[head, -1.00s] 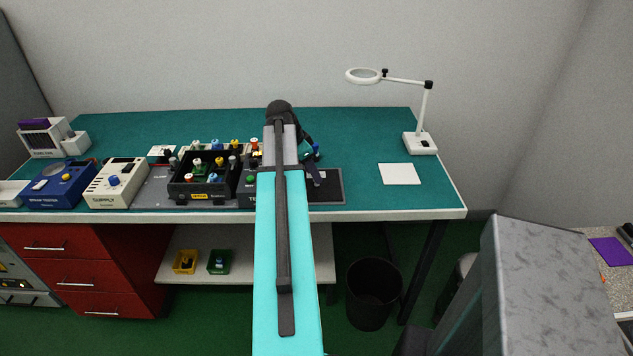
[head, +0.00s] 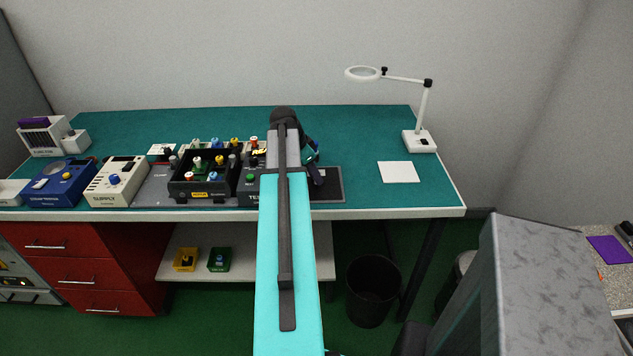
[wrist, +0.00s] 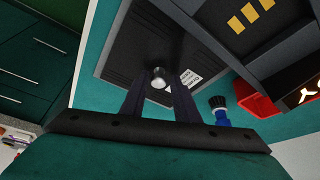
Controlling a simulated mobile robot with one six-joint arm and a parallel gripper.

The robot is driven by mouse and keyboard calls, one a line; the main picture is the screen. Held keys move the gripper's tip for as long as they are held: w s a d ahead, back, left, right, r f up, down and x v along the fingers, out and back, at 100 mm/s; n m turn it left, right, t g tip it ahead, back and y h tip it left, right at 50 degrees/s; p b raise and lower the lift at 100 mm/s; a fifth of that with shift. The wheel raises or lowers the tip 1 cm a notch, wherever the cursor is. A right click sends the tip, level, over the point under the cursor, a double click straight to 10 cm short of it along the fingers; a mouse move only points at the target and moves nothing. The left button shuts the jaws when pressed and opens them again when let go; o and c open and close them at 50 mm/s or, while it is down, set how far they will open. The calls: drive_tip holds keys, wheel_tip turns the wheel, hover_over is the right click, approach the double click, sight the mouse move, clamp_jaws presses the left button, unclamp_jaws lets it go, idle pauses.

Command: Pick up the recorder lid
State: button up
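In the wrist view a dark grey flat plate (wrist: 130,47) lies on the green bench top, with a round silver knob (wrist: 158,82) and a white printed label (wrist: 189,78). The knobbed part looks like the recorder lid, but its outline blends into the dark surface. My gripper (wrist: 159,76) is over it, its two dark fingers apart with the knob showing between them. I cannot tell whether they touch it.
A black tray of coloured parts (head: 204,186) and a cream supply box (head: 118,182) stand to the left. A blue piece with a black top (wrist: 220,113) and a red bin (wrist: 257,100) are close to the gripper. A white magnifier lamp (head: 420,142) and white card (head: 398,172) are at right.

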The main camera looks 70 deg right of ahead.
clamp_jaws()
drive_tip(key=shift+r, duration=0.15)
wheel_tip(320, 180, up, 10)
drive_tip(key=b, duration=0.2)
idle(0.6)
idle(0.5)
drive_tip(key=shift+s, duration=0.1)
